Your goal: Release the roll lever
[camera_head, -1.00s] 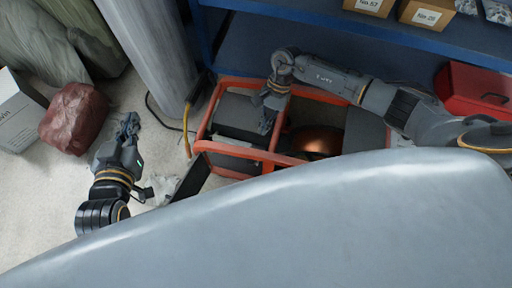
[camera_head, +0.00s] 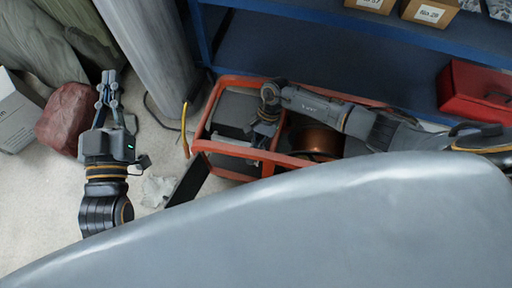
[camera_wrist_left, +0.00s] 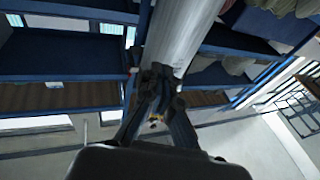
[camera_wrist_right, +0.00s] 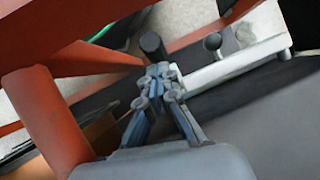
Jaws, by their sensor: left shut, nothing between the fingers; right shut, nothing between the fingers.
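A short dark rounded post (camera_wrist_right: 152,45) stands just beyond my right fingertips in the right wrist view. A grey ball-topped knob (camera_wrist_right: 213,42) stands by a white bar (camera_wrist_right: 235,62) to its right. I cannot tell which of these, if either, is the roll lever. My right gripper (camera_wrist_right: 158,77) is shut and empty, close to the dark post; contact is unclear. In the head view the right gripper (camera_head: 260,134) reaches down into the red frame (camera_head: 225,148), its tips partly hidden. My left gripper (camera_head: 107,82) is shut and empty over the floor at left.
A copper-coloured round part (camera_head: 316,140) sits in the red frame under my right arm. A yellow upright piece (camera_head: 185,130) is at the frame's left. A blue shelf (camera_head: 300,62) is behind, a grey column (camera_head: 150,50) and dark red bundle (camera_head: 66,117) are left.

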